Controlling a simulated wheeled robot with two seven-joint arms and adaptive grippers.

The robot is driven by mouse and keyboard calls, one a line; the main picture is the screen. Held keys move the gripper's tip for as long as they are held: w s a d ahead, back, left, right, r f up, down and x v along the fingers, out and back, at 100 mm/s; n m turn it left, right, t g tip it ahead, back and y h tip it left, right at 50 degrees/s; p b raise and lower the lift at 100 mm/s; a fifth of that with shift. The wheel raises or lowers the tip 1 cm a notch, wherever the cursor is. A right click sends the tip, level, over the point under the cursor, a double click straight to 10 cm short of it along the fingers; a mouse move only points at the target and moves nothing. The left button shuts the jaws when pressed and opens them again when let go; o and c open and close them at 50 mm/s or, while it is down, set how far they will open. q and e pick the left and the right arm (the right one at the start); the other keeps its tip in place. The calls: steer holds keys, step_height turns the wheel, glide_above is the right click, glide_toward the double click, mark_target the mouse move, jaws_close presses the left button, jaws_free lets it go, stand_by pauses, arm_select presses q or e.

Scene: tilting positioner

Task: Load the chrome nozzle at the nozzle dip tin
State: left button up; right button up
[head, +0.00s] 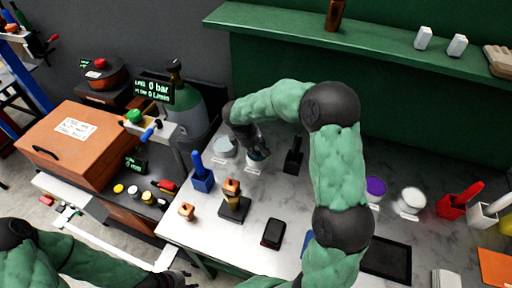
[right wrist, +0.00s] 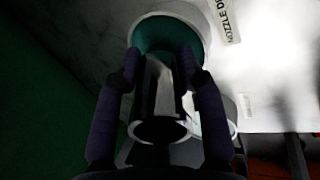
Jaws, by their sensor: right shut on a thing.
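My right gripper (head: 256,150) reaches down at the back of the marble bench. In the right wrist view my right gripper (right wrist: 160,68) is shut on the chrome nozzle (right wrist: 160,105), a shiny tube with its open end facing the camera. Beyond it is the nozzle dip tin (right wrist: 196,14), a white round tin with teal contents and a partly visible label. The nozzle's far end overlaps the tin's mouth; I cannot tell whether it touches the contents. In the head view the tin (head: 257,165) is partly hidden under the gripper. My left gripper (head: 180,280) is at the bottom edge, its fingers unclear.
A grey-topped tin (head: 224,148) stands left of the dip tin, and a black stand (head: 293,158) to its right. A blue holder (head: 202,180) and a wooden-topped tool on a black base (head: 234,206) are nearer. Purple (head: 376,187) and white (head: 411,200) tins stand right of my arm.

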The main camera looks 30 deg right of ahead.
steer(key=shift+r+p, duration=2.5)
steer(key=shift+r, duration=1)
